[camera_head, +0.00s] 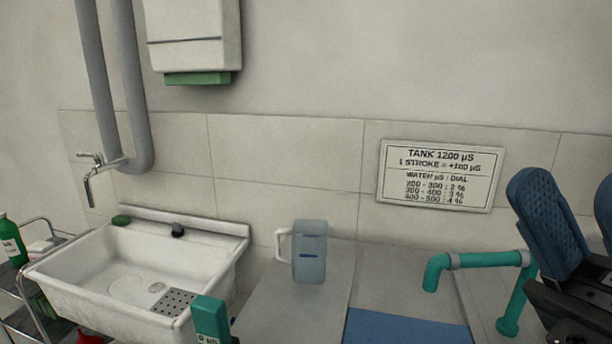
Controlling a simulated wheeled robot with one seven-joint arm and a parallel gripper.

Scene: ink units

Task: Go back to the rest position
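My gripper (571,190) is at the right edge of the view, its blue padded fingers pointing up. The fingers stand apart with bare wall showing between them, and I see nothing held. The right finger is cut off by the picture edge. The gripper is in front of and to the right of the teal pipe (485,260). A clear jug (310,262) with a white handle and a blue mark stands upright on the grey counter (290,315), well left of my gripper.
A white sink (75,289) is at the left, with a teal meter (210,319) near its front right corner. A blue mat (405,329) lies on the counter. A sign (440,175) hangs on the wall. A rack (22,290) stands far left.

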